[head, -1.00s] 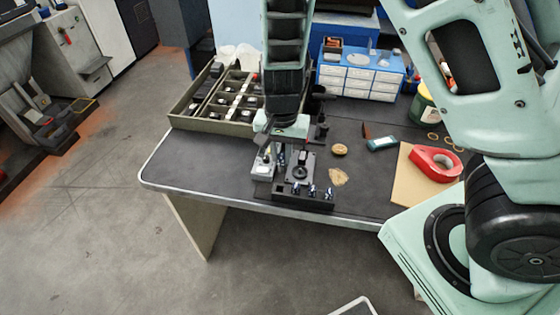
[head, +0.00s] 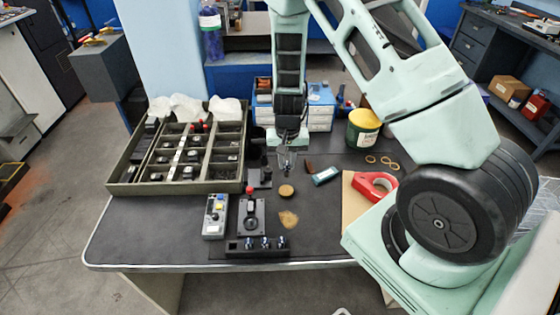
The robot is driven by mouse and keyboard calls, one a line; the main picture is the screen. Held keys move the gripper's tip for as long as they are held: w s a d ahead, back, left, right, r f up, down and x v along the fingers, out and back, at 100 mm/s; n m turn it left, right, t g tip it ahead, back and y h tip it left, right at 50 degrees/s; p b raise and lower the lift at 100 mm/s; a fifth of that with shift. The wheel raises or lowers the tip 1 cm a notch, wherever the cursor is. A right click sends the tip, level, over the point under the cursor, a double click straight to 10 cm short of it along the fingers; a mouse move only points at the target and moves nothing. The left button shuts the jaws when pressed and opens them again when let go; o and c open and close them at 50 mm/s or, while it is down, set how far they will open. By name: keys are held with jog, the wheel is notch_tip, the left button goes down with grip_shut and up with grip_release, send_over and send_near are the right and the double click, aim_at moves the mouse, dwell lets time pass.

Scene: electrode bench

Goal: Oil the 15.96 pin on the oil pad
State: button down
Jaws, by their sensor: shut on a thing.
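My gripper (head: 289,166) points down over the back middle of the bench, just behind a round tan disc (head: 286,191). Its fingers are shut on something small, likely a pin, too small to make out. The disc may be the oil pad; a flat irregular tan patch (head: 289,219) lies in front of it. Neither is labelled. A black rack (head: 258,252) near the front edge holds a few shiny pins (head: 265,242). Their sizes cannot be read.
A black fixture with a red knob (head: 250,214) and a grey button box (head: 214,217) stand left of the disc. A divided tray (head: 118,187) fills the back left. A teal-and-white item (head: 325,176), red tape dispenser (head: 376,186) and yellow-green tub (head: 363,129) are right.

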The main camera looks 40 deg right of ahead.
aim_at(286, 176)
jog(key=shift+f+b, duration=2.35)
jog(key=shift+f, duration=0.6)
jog(key=shift+f+b, duration=0.4)
jog(key=shift+f, duration=0.15)
jog(key=shift+r, duration=0.1)
jog(key=shift+r+p, duration=2.95)
jog(key=shift+r, duration=0.55)
